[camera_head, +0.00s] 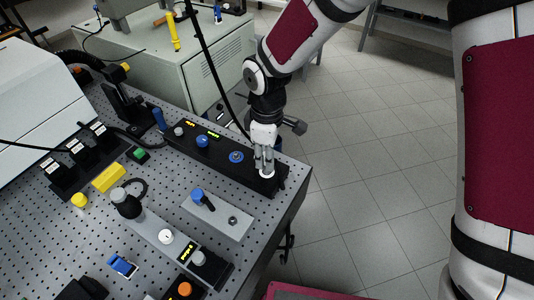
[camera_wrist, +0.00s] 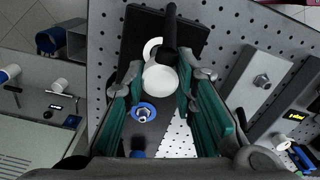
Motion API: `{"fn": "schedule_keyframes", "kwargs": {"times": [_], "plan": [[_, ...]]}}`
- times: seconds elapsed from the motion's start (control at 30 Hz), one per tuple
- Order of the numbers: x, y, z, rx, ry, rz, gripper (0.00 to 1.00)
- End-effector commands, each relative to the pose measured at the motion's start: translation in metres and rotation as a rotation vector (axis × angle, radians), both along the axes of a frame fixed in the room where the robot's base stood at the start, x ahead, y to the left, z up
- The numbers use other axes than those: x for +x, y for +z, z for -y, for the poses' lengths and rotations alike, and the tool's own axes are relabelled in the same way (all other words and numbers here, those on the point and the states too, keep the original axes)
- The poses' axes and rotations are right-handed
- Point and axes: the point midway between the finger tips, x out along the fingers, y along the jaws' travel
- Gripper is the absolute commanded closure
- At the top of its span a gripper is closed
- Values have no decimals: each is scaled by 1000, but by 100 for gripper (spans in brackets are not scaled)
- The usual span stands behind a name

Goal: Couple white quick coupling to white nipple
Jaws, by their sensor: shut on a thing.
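My gripper (camera_head: 264,158) is over the right end of a long black panel (camera_head: 215,152). In the wrist view my gripper (camera_wrist: 162,84) is shut on the white quick coupling (camera_wrist: 160,79), a round white piece with a black hose-like part beyond it. A white ring (camera_wrist: 151,46) on the black panel shows partly behind the coupling. The white nipple itself is hidden. White also shows just below the fingertips in the head view (camera_head: 267,173). I cannot tell whether the coupling touches the nipple.
A blue-ringed fitting (camera_wrist: 143,113) lies beside the white ring on the panel, also seen in the head view (camera_head: 236,156). A grey plate with a blue-handled valve (camera_head: 198,194) stands in front. The perforated table's right edge (camera_head: 290,215) is close. A black cable hangs near my arm.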

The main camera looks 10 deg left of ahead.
Motion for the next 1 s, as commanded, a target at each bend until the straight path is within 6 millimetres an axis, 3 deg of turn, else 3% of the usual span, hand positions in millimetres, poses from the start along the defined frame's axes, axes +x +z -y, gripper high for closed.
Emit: {"fn": "schedule_keyframes", "kwargs": {"times": [1.0], "plan": [[1, -21, 0, 0, 0, 0, 100]]}}
